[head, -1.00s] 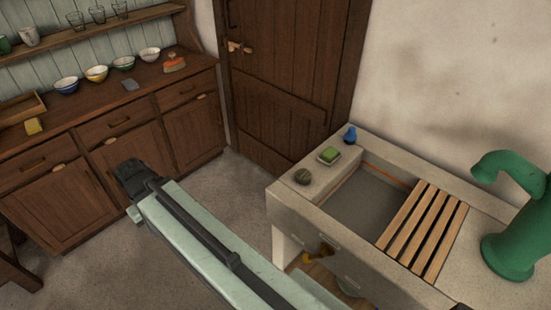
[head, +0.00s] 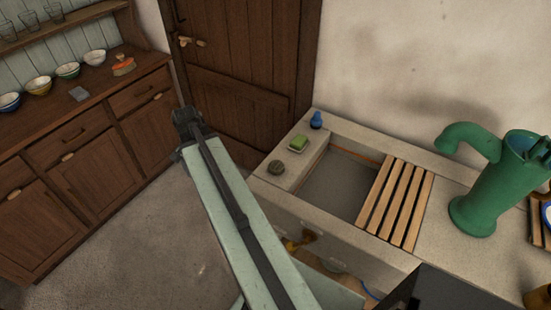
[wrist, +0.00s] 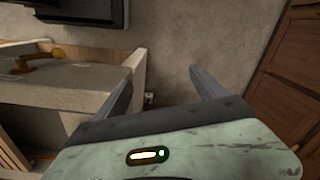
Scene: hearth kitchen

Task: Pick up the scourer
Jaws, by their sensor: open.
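The scourer appears to be the small round grey-brown pad (head: 276,167) on the near left corner of the stone sink's rim in the head view. My gripper (head: 184,122) is at the end of my raised arm, left of the sink and apart from the scourer. In the wrist view my gripper (wrist: 167,75) has its two dark fingers spread with nothing between them. I cannot make out the scourer in the wrist view.
A green block on a small dish (head: 298,143) and a blue item (head: 316,120) stand beyond the scourer on the rim. The sink (head: 340,185) has a wooden rack (head: 395,205) and green pump (head: 485,185). A dresser (head: 75,150) stands left; floor between is clear.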

